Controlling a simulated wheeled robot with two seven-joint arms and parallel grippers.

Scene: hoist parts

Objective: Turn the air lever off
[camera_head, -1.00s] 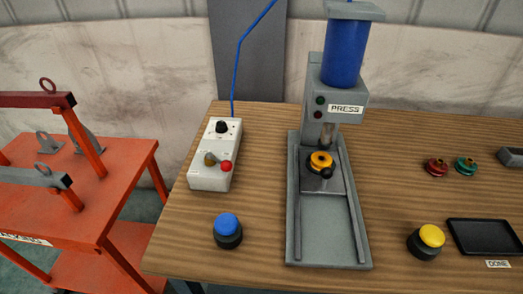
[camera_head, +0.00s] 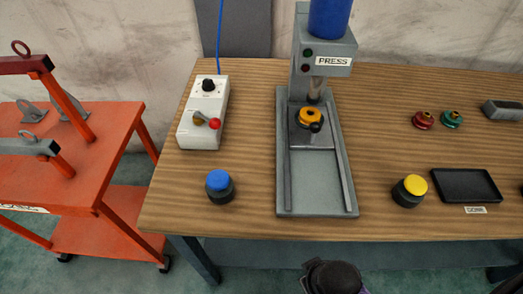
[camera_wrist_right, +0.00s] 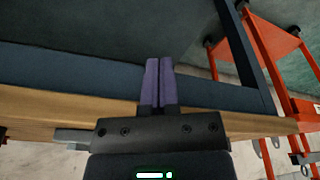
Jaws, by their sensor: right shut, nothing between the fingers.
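The white control box (camera_head: 190,136) stands at the left end of the wooden table in the head view. The air lever (camera_head: 215,123) on it has a red ball end and points right and slightly down from a brass valve (camera_head: 198,120). Labels by the lever are too small to read. In the right wrist view my right gripper (camera_wrist_right: 160,63) has its purple fingers together with nothing between them, near the table edge. A dark part of my arm shows at the bottom of the head view, well away from the box. My left gripper is not in view.
A press (camera_head: 282,160) with a yellow-orange part stands right of the box. A blue button (camera_head: 219,183) is in front of the box, and a yellow button (camera_head: 411,188) and black tray (camera_head: 466,185) are at right. An orange cart (camera_head: 100,150) stands left.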

